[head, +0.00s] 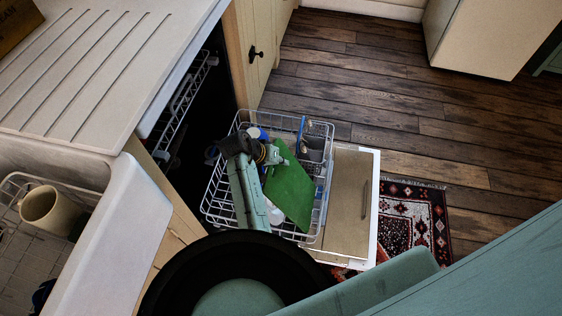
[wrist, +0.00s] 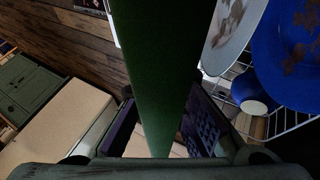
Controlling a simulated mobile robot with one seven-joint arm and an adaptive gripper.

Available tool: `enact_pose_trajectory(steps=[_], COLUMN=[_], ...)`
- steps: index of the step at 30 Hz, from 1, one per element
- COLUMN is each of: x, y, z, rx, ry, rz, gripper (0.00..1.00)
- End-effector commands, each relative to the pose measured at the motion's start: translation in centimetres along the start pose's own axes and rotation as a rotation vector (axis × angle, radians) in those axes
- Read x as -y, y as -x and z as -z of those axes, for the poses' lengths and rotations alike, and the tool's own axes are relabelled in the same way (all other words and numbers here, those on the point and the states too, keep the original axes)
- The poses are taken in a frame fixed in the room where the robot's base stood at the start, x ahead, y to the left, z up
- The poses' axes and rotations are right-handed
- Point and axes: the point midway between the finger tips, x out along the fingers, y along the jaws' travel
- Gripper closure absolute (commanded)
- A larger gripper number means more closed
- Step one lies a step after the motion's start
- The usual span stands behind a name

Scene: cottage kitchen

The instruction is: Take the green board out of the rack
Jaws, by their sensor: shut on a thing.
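The green board (head: 291,190) shows in the head view over the right half of the pulled-out white wire rack (head: 211,190). My gripper (head: 268,153) is at the board's upper left edge, shut on it. In the wrist view the board (wrist: 148,60) runs upright between the two fingers of my gripper (wrist: 160,128). I cannot tell whether the board's lower edge still stands among the rack wires. My arm hides part of the rack's left side.
A pale plate with brown marks (wrist: 236,35), a blue plate (wrist: 288,60) and a blue cup (wrist: 252,90) stand close beside the board. The open dishwasher door (head: 347,200) lies right of the rack. A sink with a beige mug (head: 47,207) is at left. Wooden floor beyond is clear.

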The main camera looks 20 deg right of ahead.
Motion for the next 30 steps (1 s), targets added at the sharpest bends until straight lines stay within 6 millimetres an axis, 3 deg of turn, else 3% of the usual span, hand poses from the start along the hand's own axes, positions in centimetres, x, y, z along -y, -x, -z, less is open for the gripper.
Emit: enact_pose_trajectory(steps=[17,30], x=[-0.1,-0.2], y=[0.3,2.5], z=[0.2,1.1], rx=[-0.003,-0.003], ry=[-0.001,0.000], rz=[-0.001,-0.001], gripper=[1.00,1.00])
